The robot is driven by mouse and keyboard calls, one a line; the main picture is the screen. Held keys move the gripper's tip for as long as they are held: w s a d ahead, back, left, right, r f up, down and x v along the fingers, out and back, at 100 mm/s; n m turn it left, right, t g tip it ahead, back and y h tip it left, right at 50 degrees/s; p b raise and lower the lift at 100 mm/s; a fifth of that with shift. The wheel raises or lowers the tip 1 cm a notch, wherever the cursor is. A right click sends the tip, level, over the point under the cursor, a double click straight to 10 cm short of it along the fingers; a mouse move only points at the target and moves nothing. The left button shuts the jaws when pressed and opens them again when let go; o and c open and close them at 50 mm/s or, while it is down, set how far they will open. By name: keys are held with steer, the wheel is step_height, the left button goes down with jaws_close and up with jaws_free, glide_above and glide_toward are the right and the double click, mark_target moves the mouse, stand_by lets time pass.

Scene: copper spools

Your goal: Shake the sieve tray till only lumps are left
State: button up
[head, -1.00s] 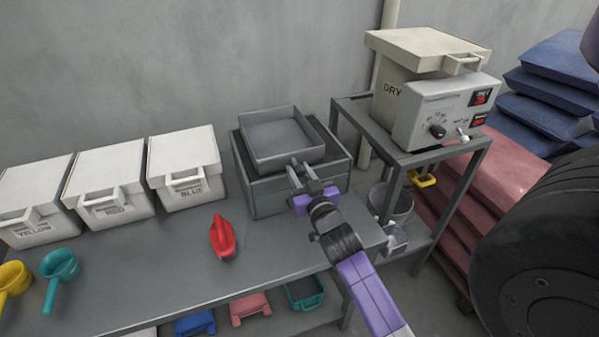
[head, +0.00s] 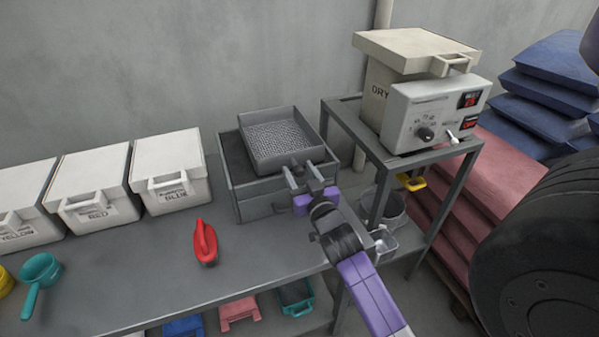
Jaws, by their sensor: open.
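The grey square sieve tray (head: 248,147) rests over the top of a larger grey box (head: 262,201) on the bench. Its floor has a speckled, mesh-like look; I cannot tell whether lumps or powder lie on it. The tray sits toward the box's right side, leaving a dark strip of the opening visible at the left. My gripper (head: 302,175) is open at the tray's front right edge, its two fingers pointing toward the front wall. I cannot tell whether the fingers touch the tray.
White lidded bins, including BLUE (head: 170,172) and RED (head: 92,186), line the wall. A red scoop (head: 206,243) and a teal scoop (head: 40,272) lie in front. A DRY machine (head: 430,112) stands on a metal stand (head: 352,130) close at the right.

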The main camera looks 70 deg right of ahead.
steer(key=b+v, duration=0.1)
steer(key=v, duration=0.5)
steer(key=shift+s+a+f+b, duration=0.1)
steer(key=shift+s+a+b, duration=0.1)
steer(key=shift+b, duration=0.2)
steer(key=shift+s+a, duration=0.4)
steer(key=shift+a, duration=0.1)
